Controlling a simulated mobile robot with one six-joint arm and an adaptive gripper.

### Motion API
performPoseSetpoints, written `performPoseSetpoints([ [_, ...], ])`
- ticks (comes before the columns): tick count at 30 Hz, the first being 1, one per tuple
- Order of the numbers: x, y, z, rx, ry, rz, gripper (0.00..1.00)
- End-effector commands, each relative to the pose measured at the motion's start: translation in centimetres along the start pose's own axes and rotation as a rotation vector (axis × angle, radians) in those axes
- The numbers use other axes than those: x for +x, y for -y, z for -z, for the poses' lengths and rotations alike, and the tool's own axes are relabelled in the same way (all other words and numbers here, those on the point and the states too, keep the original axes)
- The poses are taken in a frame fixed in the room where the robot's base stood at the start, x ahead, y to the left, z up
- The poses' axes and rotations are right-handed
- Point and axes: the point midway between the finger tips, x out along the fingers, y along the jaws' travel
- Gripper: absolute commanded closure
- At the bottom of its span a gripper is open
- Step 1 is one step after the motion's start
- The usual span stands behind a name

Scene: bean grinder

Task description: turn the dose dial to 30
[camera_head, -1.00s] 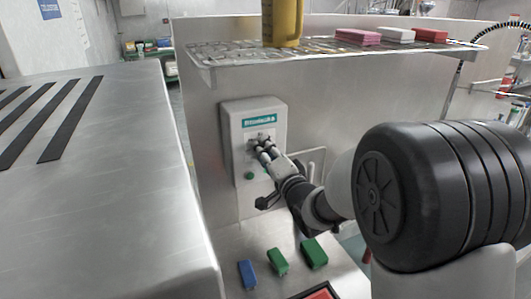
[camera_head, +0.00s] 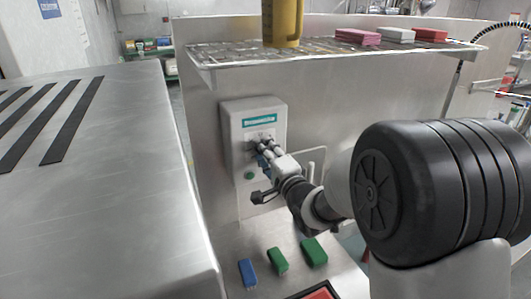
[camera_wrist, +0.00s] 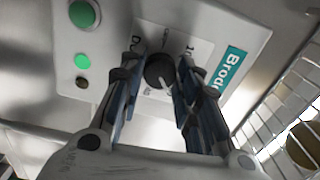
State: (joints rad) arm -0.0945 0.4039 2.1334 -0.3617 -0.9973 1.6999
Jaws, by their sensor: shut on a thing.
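The grinder's control panel (camera_head: 238,130) is a pale upright box with a teal label, fixed to the steel wall. The dose dial is a dark round knob (camera_wrist: 158,72), between my two fingers in the wrist view. My gripper (camera_wrist: 160,80) is shut on this dial, one finger on each side. In the head view my gripper (camera_head: 262,147) reaches the panel from the lower right and hides the dial. Markings around the dial show partly in the wrist view, but I cannot read its setting.
Two green buttons (camera_wrist: 83,14) (camera_wrist: 84,62) sit beside the dial on the panel. A wire shelf (camera_head: 330,54) above carries a yellow container (camera_head: 281,22) and coloured blocks. Blue and green blocks (camera_head: 313,251) lie on the surface below. A bent handle (camera_head: 314,168) is right of the panel.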

Motion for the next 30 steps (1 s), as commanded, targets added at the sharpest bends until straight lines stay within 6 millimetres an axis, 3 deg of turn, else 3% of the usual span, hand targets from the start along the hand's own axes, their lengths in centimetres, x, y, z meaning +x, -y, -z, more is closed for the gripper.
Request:
performPoseSetpoints([
  [2,0.0,0.0,0.0,0.0,0.0,0.0,0.93],
  [3,0.0,0.0,0.0,-0.001,0.0,0.001,0.67],
  [11,0.0,0.0,0.0,-0.001,0.0,0.0,0.49],
  [23,-0.6,0.1,0.1,-0.002,-0.001,0.001,0.49],
  [30,-5.0,0.1,0.1,-0.002,-0.003,-0.001,0.49],
])
